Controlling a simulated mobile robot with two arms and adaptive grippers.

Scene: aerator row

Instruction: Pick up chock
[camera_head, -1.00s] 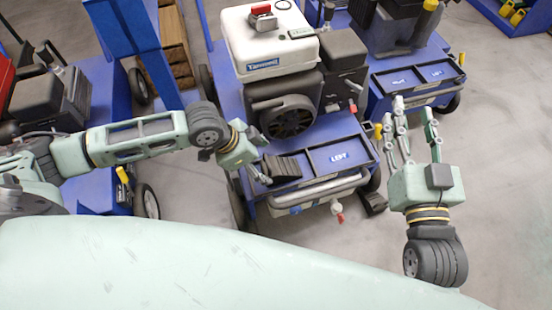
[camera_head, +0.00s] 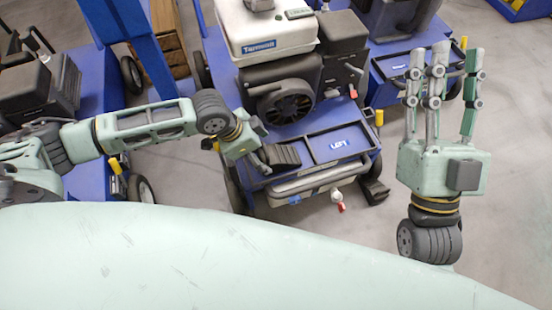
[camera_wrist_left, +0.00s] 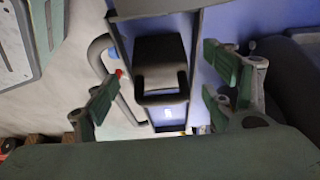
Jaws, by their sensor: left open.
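A black ribbed chock (camera_head: 282,155) lies in the left compartment of the blue tray (camera_head: 352,131) at the front of the middle machine. My left gripper (camera_head: 257,157) is at the left side of this tray, close to the chock. In the left wrist view the chock (camera_wrist_left: 160,62) shows between the parted fingers of the left gripper (camera_wrist_left: 160,88), which is open and empty. I cannot tell how high the fingers are above the chock. My right gripper (camera_head: 440,75) is raised at the right, fingers apart, with nothing in it.
A second dark chock (camera_head: 375,191) is on the floor by the machine's right front wheel. A white tank and black engine (camera_head: 285,98) stand behind the tray. A silver bar with a red-handled valve (camera_head: 338,203) runs along its front. Another blue machine (camera_head: 385,66) stands at the right.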

